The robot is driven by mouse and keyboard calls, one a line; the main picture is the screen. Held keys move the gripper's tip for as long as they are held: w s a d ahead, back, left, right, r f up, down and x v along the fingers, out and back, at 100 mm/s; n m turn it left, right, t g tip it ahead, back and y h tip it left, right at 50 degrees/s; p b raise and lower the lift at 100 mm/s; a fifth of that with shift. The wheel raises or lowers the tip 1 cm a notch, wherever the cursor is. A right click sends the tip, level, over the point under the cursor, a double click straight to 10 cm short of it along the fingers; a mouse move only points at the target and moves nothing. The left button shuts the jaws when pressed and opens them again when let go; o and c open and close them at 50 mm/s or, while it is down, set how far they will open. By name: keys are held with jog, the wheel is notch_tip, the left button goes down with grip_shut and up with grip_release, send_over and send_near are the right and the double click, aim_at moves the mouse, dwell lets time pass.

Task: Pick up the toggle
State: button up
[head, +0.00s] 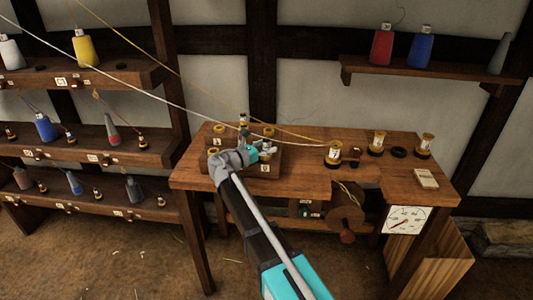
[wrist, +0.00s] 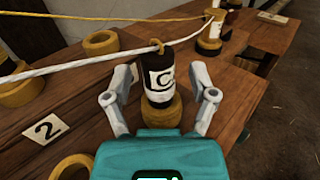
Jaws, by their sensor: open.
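In the wrist view a dark upright piece (wrist: 161,72) with a white label "C" stands in a yellow ring (wrist: 163,108). It looks like the toggle, though I cannot be sure. A yellow cord loop sits at its top. My gripper (wrist: 160,97) is open, with one finger on each side of this piece; whether either touches it I cannot tell. In the head view my gripper (head: 246,148) is over the wooden block at the left part of the bench, and my arm hides part of that block.
The wooden bench (head: 310,181) carries several yellow-ringed spools at right, one of them (head: 334,153) near its middle. A white rope (wrist: 75,62) and a yellow cord cross above it. A "2" tag (wrist: 45,129) lies left.

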dwell(0.4)
grip_shut()
